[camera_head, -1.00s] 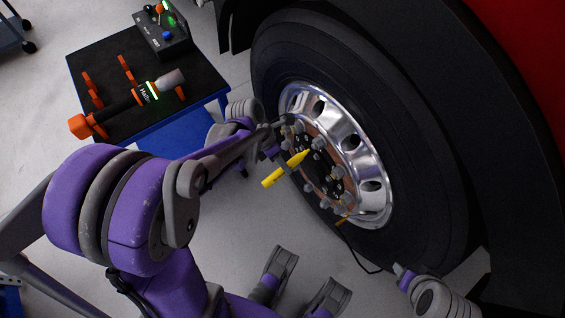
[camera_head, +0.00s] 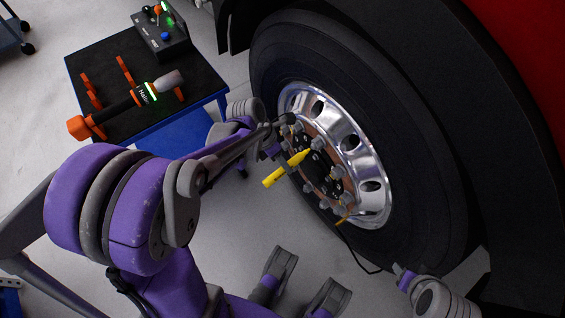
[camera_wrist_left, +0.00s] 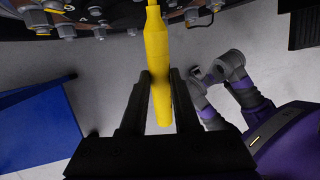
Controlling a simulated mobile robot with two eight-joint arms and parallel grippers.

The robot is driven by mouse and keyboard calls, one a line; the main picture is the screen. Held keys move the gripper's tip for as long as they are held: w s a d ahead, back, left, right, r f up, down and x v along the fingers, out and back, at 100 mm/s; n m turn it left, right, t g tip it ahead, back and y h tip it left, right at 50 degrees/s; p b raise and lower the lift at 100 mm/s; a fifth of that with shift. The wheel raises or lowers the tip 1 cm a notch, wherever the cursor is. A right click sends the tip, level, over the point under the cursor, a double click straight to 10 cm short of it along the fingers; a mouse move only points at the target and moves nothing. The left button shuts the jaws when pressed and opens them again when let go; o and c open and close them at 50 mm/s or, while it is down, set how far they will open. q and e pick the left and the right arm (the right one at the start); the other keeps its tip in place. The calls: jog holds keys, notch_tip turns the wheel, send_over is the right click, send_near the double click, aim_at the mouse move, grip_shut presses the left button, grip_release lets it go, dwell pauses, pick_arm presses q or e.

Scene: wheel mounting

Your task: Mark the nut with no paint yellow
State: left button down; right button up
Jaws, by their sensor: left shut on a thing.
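My left gripper (camera_wrist_left: 161,80) is shut on a yellow marker (camera_wrist_left: 158,60), which also shows in the head view (camera_head: 274,178). The marker is tilted, with its tip toward the wheel hub. In the head view the tip overlaps the nuts near the hub's middle; I cannot tell whether it touches one. In the left wrist view, yellow shows beside nuts (camera_wrist_left: 66,31) at the upper left. Which nut is bare is too small to tell.
A blue-framed cart (camera_head: 212,100) with a black top stands at the left. It bears an orange-and-black tool (camera_head: 120,108) and a dark box (camera_head: 163,38) with coloured knobs. A thin dark cable (camera_head: 357,258) hangs below the hub. Grey floor is open between cart and wheel.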

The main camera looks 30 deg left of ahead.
aim_at(272, 179)
pick_arm(q)
jog(key=shift+w+d, duration=0.1)
jog(key=shift+w, duration=0.2)
jog(key=shift+s+d, duration=0.1)
jog(key=shift+d, duration=0.15)
dwell(0.6)
jog(key=shift+w+a, duration=0.2)
jog(key=shift+a, duration=0.3)
dwell(1.3)
jog(key=shift+s+d, duration=0.2)
jog(key=shift+d, duration=0.25)
dwell(0.8)
jog(key=shift+s+a, duration=0.4)
jog(key=shift+s, duration=0.55)
jog(key=shift+s+a, duration=0.4)
jog(key=shift+s, duration=0.5)
jog(key=shift+s+a, duration=0.4)
jog(key=shift+s, duration=0.55)
